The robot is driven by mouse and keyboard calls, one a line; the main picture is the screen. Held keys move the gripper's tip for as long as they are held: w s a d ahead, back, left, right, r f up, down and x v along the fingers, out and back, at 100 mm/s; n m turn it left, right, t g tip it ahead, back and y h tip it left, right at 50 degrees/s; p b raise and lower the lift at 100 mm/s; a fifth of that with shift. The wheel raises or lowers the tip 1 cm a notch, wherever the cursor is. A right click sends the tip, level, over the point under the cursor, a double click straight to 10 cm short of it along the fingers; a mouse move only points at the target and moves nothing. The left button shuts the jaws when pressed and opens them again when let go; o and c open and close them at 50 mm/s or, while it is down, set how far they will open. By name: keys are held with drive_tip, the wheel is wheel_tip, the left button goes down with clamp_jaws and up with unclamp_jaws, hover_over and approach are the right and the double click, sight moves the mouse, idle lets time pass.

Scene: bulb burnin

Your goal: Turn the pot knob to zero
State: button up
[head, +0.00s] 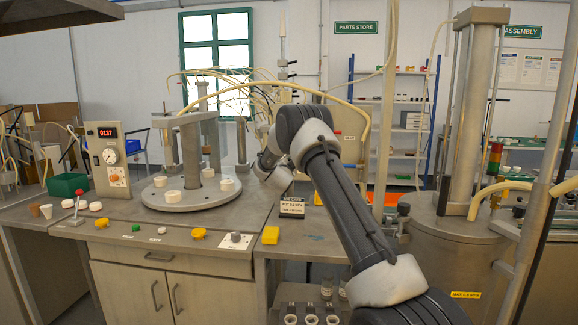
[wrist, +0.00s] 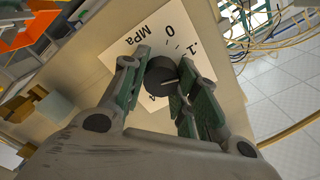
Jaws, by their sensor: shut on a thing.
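The pot knob (wrist: 158,76) is a dark round knob on a white dial plate (wrist: 122,52) in the wrist view. The plate reads "MPa", "0" and ".1", with tick marks. A pale line on the knob points toward the right of the picture, away from the "0" and past the ".1". My gripper (wrist: 160,82) is shut on the knob, with one green-padded finger on its left and the other on its right. The fingers hide part of the scale. In the head view my arm's far end is by the turntable, and I cannot make out the gripper or this knob there.
In the wrist view, orange bins (wrist: 30,28) and brown boxes (wrist: 55,106) lie left, and hoses (wrist: 280,35) right. In the head view, a turntable (head: 190,203) with white cups stands on the bench, and a metal pot (head: 455,240) stands right of my arm.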

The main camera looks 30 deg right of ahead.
drive_tip(key=n, duration=0.6)
drive_tip(key=shift+f, duration=0.1)
drive_tip(key=n, duration=0.6)
drive_tip(key=shift+w+a, duration=0.1)
idle(0.5)
drive_tip(key=o, duration=1)
drive_tip(key=shift+c, duration=0.2)
drive_tip(key=shift+o, duration=0.3)
drive_tip(key=shift+s+a+f, duration=0.1)
drive_tip(key=shift+s+a, duration=0.15)
drive_tip(key=shift+o, duration=0.4)
drive_tip(key=v, duration=1.1)
drive_tip(key=shift+s+r, duration=0.2)
drive_tip(key=shift+r, duration=0.05)
